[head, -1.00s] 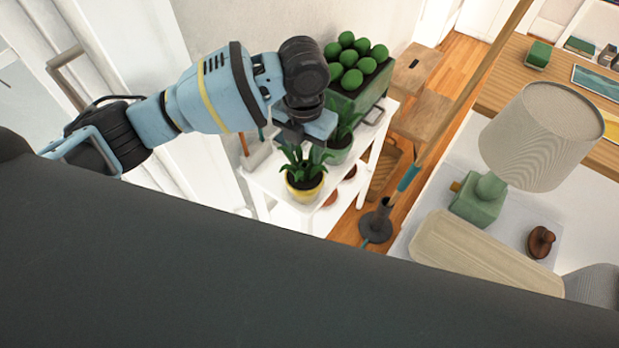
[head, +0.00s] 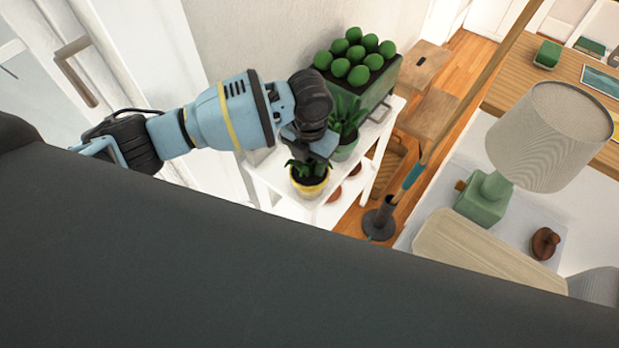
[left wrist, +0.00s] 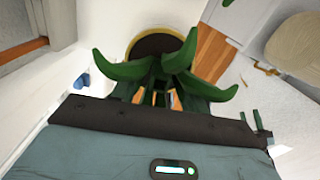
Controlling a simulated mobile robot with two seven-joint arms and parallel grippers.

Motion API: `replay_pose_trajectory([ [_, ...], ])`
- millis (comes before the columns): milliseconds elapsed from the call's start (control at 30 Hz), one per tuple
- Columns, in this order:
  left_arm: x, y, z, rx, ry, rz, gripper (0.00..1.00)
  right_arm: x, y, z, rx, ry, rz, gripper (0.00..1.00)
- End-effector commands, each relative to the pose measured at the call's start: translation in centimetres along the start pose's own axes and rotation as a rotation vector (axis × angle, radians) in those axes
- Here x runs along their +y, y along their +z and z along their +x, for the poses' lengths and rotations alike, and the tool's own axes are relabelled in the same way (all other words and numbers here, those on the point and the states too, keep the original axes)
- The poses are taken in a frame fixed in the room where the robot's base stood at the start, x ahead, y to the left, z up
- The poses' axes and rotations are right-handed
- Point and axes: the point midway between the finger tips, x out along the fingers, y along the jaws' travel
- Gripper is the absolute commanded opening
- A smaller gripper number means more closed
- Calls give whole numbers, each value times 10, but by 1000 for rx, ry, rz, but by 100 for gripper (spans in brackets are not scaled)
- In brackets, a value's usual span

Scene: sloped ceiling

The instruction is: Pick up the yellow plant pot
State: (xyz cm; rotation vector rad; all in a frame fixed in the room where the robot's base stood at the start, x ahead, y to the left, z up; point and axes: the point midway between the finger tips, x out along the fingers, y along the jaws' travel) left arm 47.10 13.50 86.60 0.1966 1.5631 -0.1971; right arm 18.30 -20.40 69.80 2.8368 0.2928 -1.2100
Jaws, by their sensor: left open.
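The yellow plant pot (head: 311,188), with a leafy green plant in it, stands on a white shelf table (head: 268,178). My left gripper (head: 312,150) is open just above the plant, pointing down at it, and hides some of the leaves. In the left wrist view, thick green leaves (left wrist: 165,68) spread in front of the gripper and partly cover its fingers. Beyond them shows the pot's yellow rim (left wrist: 138,34) around dark soil. The fingers are among or over the leaves; I cannot tell how close they are to the rim. My right gripper is not in view.
A green pot with a spiky plant (head: 347,124) stands right behind the yellow pot. A green planter with round plants (head: 385,84) sits at the table's back. A broom-like pole (head: 411,176), a lamp (head: 553,135) and a wooden stool (head: 424,66) are to the right.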

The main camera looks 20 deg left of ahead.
Motion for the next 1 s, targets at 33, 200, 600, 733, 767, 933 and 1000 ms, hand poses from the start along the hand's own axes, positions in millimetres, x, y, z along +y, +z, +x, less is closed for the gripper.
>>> replay_pose_trajectory([
  [33, 0, 0, 1, -1, 0, 0, 45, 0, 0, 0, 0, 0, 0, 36],
  [200, 0, 0, 1, -1, 0, 0, 45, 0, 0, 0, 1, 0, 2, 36],
  [600, 0, 0, 1, -1, 0, -1, 0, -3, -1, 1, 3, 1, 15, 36],
  [733, 0, 0, 1, -1, 0, -1, 0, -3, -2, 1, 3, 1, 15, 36],
  [767, 0, 0, 1, -1, 0, -1, 0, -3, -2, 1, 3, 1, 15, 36],
  [933, 0, 0, 1, -1, 0, -1, 0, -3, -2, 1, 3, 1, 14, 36],
  [1000, 0, 0, 1, -1, 0, -1, 0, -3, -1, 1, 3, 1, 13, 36],
])
